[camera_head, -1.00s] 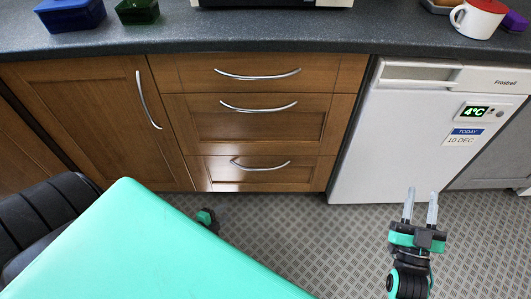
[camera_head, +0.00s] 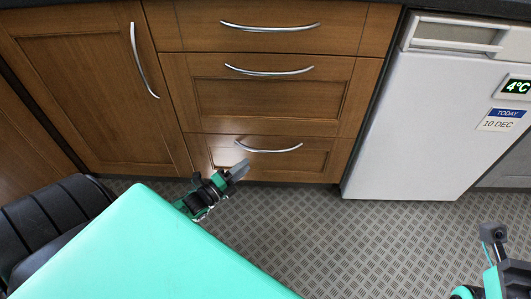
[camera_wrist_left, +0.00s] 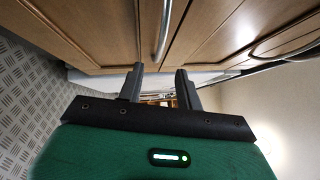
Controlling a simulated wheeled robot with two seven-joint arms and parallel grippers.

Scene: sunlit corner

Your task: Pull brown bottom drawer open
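The brown bottom drawer (camera_head: 306,165) is shut, flush with the cabinet front, and has a curved silver handle (camera_head: 268,149). My left gripper (camera_head: 241,169) is just in front of the drawer, below the left part of the handle. In the left wrist view, its two dark fingers (camera_wrist_left: 158,72) stand apart with nothing gripped between them. A silver handle (camera_wrist_left: 162,32) runs up the picture ahead of the gap, apparently the bottom drawer's. Contact cannot be told. My right gripper (camera_head: 493,238) is at the lower right, partly cut off, its fingers unclear.
Two more shut drawers with handles are above, the middle one (camera_head: 270,101) nearest. A wooden cupboard door (camera_head: 88,90) is to the left and a white fridge (camera_head: 425,120) to the right. Patterned floor (camera_head: 330,230) lies clear in front.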

